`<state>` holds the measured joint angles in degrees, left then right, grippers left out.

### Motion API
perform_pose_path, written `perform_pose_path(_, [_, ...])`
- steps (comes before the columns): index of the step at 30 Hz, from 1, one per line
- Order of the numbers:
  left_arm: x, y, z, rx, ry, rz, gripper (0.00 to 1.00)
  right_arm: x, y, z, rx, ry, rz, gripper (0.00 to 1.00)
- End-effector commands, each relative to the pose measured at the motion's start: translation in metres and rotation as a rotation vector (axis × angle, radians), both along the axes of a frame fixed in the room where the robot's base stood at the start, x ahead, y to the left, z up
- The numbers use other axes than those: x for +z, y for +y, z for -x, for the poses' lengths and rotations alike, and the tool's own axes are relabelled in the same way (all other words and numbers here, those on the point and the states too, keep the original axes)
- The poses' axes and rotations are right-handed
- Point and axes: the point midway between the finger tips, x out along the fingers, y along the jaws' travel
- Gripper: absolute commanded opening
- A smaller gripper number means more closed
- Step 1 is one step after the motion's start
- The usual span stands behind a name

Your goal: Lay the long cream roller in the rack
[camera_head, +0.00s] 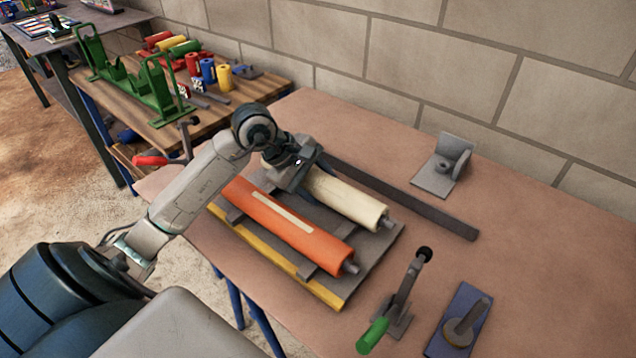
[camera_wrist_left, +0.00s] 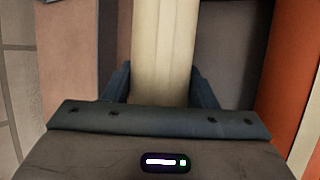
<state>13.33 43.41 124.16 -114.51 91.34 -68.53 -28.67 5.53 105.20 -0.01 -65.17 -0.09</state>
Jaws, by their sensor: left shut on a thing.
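The long cream roller (camera_head: 345,196) lies beside the orange roller on a grey board with a yellow front edge (camera_head: 290,277). My left gripper (camera_head: 297,172) is over its far left part and shut on it, hiding some of it. In the left wrist view, the cream roller (camera_wrist_left: 163,45) runs between the two dark fingers of my left gripper (camera_wrist_left: 160,88). A green frame with two uprights (camera_head: 128,88), which looks like the rack, stands on the wooden-topped bench at back left. I see no long roller in it. My right gripper is not in view.
The orange roller (camera_head: 290,226) lies close alongside. A dark flat bar (camera_head: 405,197) lies behind the cream roller. A grey bracket (camera_head: 443,168), a green-handled clamp (camera_head: 398,305) and a blue block with a pin (camera_head: 462,320) stand right. Several coloured cylinders (camera_head: 207,70) lie behind the green frame.

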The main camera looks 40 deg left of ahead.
Motion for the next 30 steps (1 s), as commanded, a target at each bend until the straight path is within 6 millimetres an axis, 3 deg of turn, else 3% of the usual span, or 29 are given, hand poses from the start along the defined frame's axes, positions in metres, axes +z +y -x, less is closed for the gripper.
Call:
perform_pose_path(5, [-0.0027,-0.0003,-0.0003,-0.001,-0.004,0.0,0.0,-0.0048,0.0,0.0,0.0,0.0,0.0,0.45])
perform_pose_path(6, [-0.0016,-0.0003,-0.0002,-0.001,-0.003,0.0,0.58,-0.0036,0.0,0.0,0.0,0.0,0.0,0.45])
perform_pose_path(9, [-0.0022,-0.0002,0.0001,-0.001,0.0,0.0,0.77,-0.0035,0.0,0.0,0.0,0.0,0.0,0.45])
perform_pose_path(24, [-0.0069,0.0003,0.0024,-0.001,0.013,-0.001,0.77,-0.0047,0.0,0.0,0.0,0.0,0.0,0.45])
perform_pose_path(30, [0.0023,0.0062,0.0065,-0.001,0.01,-0.006,0.77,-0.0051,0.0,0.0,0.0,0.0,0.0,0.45])
